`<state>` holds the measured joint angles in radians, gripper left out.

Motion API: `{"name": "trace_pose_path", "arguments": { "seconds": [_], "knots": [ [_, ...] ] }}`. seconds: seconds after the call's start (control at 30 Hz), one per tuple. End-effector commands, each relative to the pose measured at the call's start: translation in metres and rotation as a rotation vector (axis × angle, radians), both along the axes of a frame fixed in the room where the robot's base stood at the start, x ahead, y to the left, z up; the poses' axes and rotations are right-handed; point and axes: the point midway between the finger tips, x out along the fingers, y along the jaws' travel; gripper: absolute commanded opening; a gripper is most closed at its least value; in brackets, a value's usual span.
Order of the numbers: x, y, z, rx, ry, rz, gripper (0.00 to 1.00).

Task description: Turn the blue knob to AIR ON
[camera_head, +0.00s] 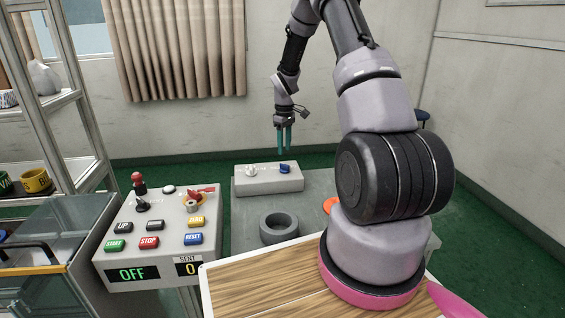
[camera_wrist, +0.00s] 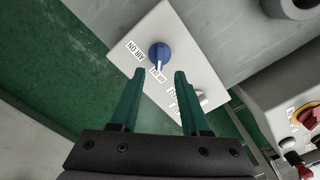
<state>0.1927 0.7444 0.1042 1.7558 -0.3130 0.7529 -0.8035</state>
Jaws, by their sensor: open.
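The blue knob (camera_head: 285,168) sits on the right part of a grey box's top, at the back of the grey table in the head view. In the wrist view the blue knob (camera_wrist: 160,53) is on the pale panel, with an AIR ON label (camera_wrist: 131,51) to its left and a second label just below it. Its white pointer mark faces down toward the lower label. My gripper (camera_head: 284,146) points down above the box in the head view. In the wrist view my gripper (camera_wrist: 160,73) is open and empty, with the knob beyond and between its green fingertips, apparently not touched.
A white knob (camera_head: 251,170) is on the same box, left of the blue one. A control panel (camera_head: 150,235) with coloured buttons, a lever and a red switch stands at the front left. A dark grey ring (camera_head: 279,228) lies on the table in front of the box.

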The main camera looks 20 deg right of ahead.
Motion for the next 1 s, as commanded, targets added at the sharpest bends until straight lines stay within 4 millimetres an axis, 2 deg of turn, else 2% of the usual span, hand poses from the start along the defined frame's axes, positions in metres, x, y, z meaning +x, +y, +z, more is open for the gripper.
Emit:
{"name": "trace_pose_path", "arguments": {
  "seconds": [0.1,0.33,0.5,0.77,0.8,0.87,0.9,1.0],
  "knots": [
    [-0.001,0.001,-0.025,0.001,0.003,0.0,0.46],
    [-0.001,0.001,-0.058,0.001,0.002,0.0,0.46],
    [0.0,0.001,-0.067,0.001,-0.001,0.0,0.46],
    [0.0,0.0,-0.068,0.001,-0.001,-0.001,0.46],
    [0.0,0.0,-0.068,0.001,-0.001,-0.001,0.31],
    [0.0,0.0,-0.068,0.001,-0.001,-0.001,0.08],
    [0.0,0.0,-0.068,0.001,-0.001,-0.001,0.0],
    [0.0,0.0,-0.068,0.001,-0.001,-0.001,0.0]
  ]
}}
